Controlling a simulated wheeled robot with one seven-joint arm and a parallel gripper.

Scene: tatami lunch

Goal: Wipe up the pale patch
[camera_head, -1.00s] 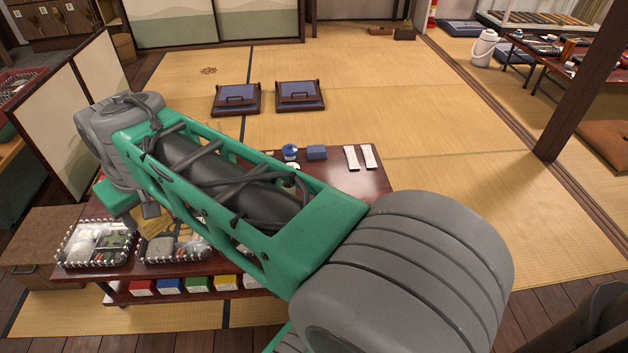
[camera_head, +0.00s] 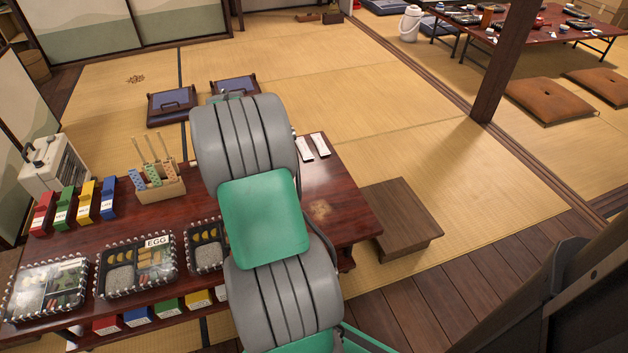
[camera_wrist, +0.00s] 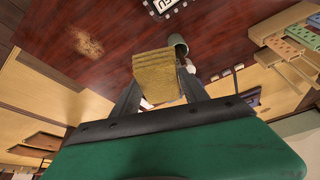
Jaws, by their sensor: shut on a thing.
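The pale patch (camera_head: 321,209) is a small tan, speckled smear on the right part of the dark red table (camera_head: 345,205). It also shows at the upper left in the wrist view (camera_wrist: 88,43). My gripper (camera_wrist: 160,88) is shut on a yellow-tan, rough-textured block, like a sponge or folded cloth (camera_wrist: 157,72). In the wrist view the block is apart from the patch, to its right. My gripper and the block are hidden behind my arm in the head view.
Boxed lunch trays (camera_head: 138,268), colored boxes (camera_head: 84,203) and a wooden holder with sticks (camera_head: 160,188) fill the table's left side. Two white packets (camera_head: 312,146) lie at its far edge. A grey-green cup-like thing (camera_wrist: 178,43) is near the block. A low wooden step (camera_head: 402,215) stands at right.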

